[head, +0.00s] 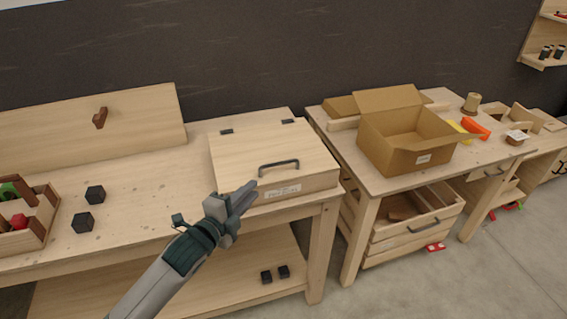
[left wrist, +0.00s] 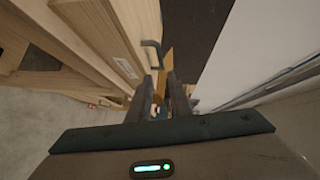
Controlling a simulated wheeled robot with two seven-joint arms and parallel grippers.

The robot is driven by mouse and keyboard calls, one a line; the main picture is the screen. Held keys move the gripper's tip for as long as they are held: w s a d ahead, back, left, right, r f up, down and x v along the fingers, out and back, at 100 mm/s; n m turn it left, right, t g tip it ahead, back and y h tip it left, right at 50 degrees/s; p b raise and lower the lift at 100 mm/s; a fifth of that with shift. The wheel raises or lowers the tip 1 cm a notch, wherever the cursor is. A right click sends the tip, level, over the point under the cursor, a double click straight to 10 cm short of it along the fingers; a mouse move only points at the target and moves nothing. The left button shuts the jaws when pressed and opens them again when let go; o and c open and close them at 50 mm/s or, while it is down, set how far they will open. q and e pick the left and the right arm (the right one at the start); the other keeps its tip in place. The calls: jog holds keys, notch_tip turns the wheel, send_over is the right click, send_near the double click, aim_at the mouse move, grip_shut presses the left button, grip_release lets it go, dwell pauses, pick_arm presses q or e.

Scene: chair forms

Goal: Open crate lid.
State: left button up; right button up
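The crate (head: 318,183) is a closed pale wooden box on the workbench, with a white label on its front. Its flat lid (head: 245,152) lies shut, with two dark hinges along the back edge and a dark bar handle (head: 279,164) near the front edge. The handle also shows in the left wrist view (left wrist: 152,52), just beyond the fingertips. My left gripper (head: 249,193) is at the crate's front left, close to the handle and apart from it. Its fingers look slightly parted, with nothing between them. My right gripper is out of view.
An open cardboard box (head: 405,141) stands on the bench to the right. Black cubes (head: 95,194) and a wooden toolbox (head: 38,226) are at the left. A board with a peg (head: 99,118) stands behind. Bench top left of the crate is mostly clear.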

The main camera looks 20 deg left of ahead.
pick_arm(q)
jog(key=p, duration=0.5)
send_near(279, 165)
jog(key=x, duration=0.9)
jog(key=shift+w+r, duration=0.1)
jog(key=shift+w, duration=0.05)
jog(key=shift+x, duration=0.9)
grip_shut()
